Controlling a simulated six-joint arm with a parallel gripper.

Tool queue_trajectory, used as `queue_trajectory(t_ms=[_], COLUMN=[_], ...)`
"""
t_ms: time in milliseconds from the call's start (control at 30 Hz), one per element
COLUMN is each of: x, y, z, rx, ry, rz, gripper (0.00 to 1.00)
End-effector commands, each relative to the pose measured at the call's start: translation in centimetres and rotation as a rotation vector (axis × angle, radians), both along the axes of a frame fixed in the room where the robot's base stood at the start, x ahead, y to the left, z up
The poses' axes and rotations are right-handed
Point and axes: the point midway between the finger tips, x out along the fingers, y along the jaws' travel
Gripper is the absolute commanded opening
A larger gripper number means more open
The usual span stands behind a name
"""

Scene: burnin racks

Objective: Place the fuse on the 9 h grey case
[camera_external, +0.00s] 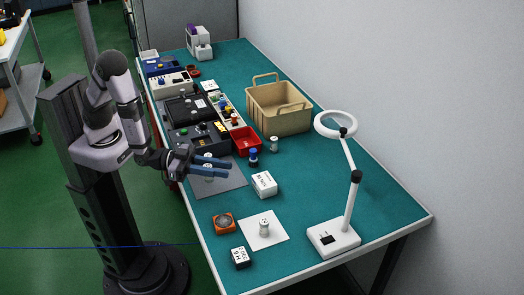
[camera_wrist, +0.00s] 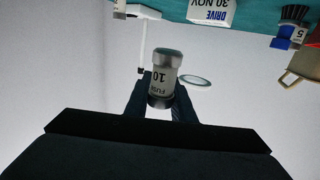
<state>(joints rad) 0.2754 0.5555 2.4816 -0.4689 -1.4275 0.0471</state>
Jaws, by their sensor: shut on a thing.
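My gripper (camera_external: 228,167) is shut on a fuse (camera_wrist: 164,75) marked 10, a pale cylinder with metal ends. The wrist view shows it between the fingertips of my gripper (camera_wrist: 160,95). In the external view my gripper is above the grey mat (camera_external: 232,187) near the table's left edge, and the fuse is partly hidden by the fingers. Two dark grey cases lie behind it along the left edge: a nearer one (camera_external: 186,141) and a farther one (camera_external: 180,108). No "9 h" mark is readable on either.
A tan crate (camera_external: 285,120) is farther back. A white pad (camera_external: 250,238) carries another cylinder (camera_external: 264,228). A ring lamp (camera_external: 335,238) stands right.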

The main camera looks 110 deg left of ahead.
Motion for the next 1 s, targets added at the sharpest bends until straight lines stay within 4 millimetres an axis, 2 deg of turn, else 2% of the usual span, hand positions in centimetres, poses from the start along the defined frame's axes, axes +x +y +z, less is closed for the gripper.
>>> queue_trajectory(t_ms=[233,367,700,1000], x=[-0.1,1.7,10.4,16.6], y=[-2.0,-4.1,-11.1,-15.5], z=[-4.0,-4.4,0.5,6.3], rx=[0.0,-0.004,-0.003,0.0], ry=[0.0,-0.012,-0.009,-0.004], rz=[-0.041,-0.071,-0.139,-0.2], gripper=[0.0,0.0,0.0,0.0])
